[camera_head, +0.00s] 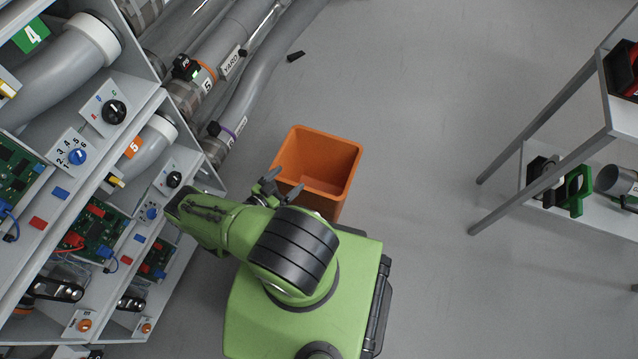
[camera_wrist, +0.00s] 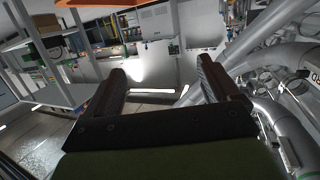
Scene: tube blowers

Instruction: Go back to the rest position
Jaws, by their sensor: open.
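My gripper (camera_head: 277,187) shows in the head view at the end of my green arm, beside the left edge of the orange bin. In the wrist view my gripper (camera_wrist: 160,85) has its two dark fingers spread apart, with nothing between them. My arm is folded over my green base, with the gripper between the panel shelves and the bin. The gripper's lower part is partly hidden by the arm in the head view.
The orange bin (camera_head: 318,165) stands on the floor just ahead of my base. Panel shelves (camera_head: 100,190) with knobs and circuit boards line the left. Grey pipes (camera_head: 235,95) run behind them. A rack (camera_head: 560,150) stands at the right. Open grey floor (camera_head: 430,120) lies between.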

